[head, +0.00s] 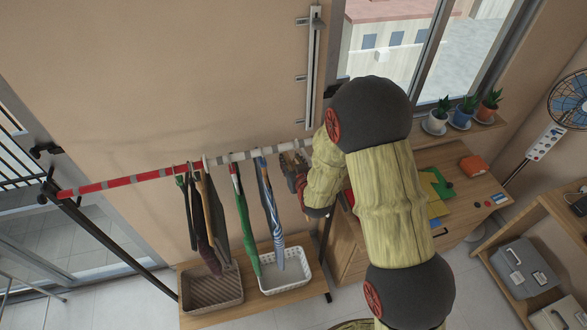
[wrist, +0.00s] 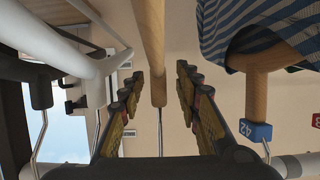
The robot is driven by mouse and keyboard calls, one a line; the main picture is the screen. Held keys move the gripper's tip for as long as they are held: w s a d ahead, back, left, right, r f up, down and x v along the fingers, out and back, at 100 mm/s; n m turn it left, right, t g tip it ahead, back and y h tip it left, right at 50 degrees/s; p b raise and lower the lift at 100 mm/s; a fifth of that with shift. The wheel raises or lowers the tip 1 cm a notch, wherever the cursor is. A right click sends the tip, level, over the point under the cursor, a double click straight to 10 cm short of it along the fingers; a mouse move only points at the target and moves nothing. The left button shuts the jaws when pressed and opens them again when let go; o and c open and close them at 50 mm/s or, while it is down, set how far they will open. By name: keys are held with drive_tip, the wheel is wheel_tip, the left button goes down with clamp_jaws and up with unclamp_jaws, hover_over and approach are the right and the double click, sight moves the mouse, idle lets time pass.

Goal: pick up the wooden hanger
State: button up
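A bare wooden hanger (wrist: 152,45) hangs by a metal hook in the middle of the wrist view. My gripper (wrist: 160,92) is open, with one finger on each side of the hanger's wood and visible gaps between. I cannot tell how deep the wood lies between the fingers. In the head view my gripper (head: 296,168) is at the right part of the red-and-white rail (head: 238,156), and my arm partly hides that end.
A wooden hanger with a blue 42 tag (wrist: 256,132) and striped garment (wrist: 265,35) is close on the right. A white hanger (wrist: 65,48) is on the left. Several garments hang left of my gripper, above two baskets (head: 285,289). A desk (head: 470,200) stands right.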

drive_tip(key=shift+x, duration=0.95)
drive_tip(key=shift+d, duration=0.1)
drive_tip(key=shift+c, duration=1.2)
clamp_jaws()
